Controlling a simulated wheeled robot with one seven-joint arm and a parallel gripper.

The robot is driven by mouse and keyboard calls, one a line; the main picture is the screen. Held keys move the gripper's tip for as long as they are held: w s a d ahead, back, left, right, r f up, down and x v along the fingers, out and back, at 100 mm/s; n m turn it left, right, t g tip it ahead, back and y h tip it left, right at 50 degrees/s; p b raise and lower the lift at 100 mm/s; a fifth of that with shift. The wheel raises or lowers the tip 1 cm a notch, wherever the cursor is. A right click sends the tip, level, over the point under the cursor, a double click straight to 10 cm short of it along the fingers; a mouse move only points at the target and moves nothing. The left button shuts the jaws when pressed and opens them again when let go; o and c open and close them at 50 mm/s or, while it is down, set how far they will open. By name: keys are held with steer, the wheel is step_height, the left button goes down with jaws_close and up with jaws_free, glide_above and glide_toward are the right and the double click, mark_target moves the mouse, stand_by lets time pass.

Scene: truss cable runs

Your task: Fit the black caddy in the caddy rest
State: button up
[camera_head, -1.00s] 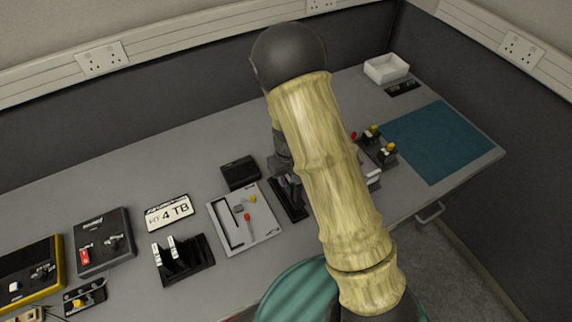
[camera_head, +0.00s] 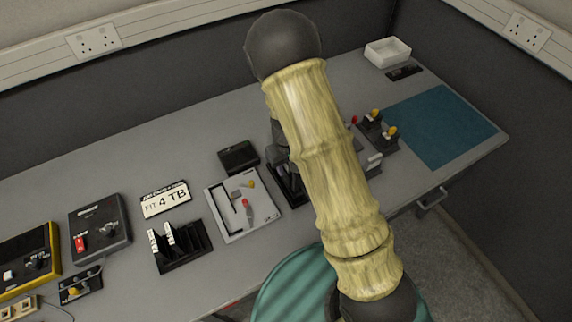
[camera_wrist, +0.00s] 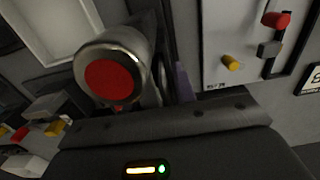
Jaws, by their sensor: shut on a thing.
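My gripper (camera_head: 283,165) is beside and above a dark narrow holder (camera_head: 290,187) on the bench, mostly hidden behind my forearm. In the wrist view the gripper's dark body fills the bottom. The gripper is shut on the black caddy, but the caddy blends with the dark parts around it and its edges are unclear. A thin purple strip (camera_wrist: 184,82) shows close by. A black slotted rack (camera_head: 197,254) with two white-labelled pieces stands farther left. I cannot tell from looks which holder is the caddy rest, or whether the caddy touches the dark holder.
A pale panel (camera_head: 225,232) with red and yellow knobs lies just left of the dark holder. A black box (camera_head: 238,157) sits behind it. A red round button (camera_wrist: 107,75) with a metal rim is close by. Yellow-topped controls (camera_head: 376,115) stand to the right.

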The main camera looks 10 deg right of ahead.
steer(key=shift+f+b, duration=0.3)
steer(key=shift+f, duration=0.25)
steer(key=shift+f, duration=0.15)
stand_by(0.9)
steer(key=shift+f+b, duration=0.35)
steer(key=shift+f, duration=0.1)
steer(key=shift+f, duration=0.35)
stand_by(0.3)
steer(key=o, duration=1.4)
steer(key=shift+o, duration=0.2)
steer(key=shift+r, duration=0.1)
steer(key=shift+r+p, duration=2.85)
steer(key=shift+r, duration=0.85)
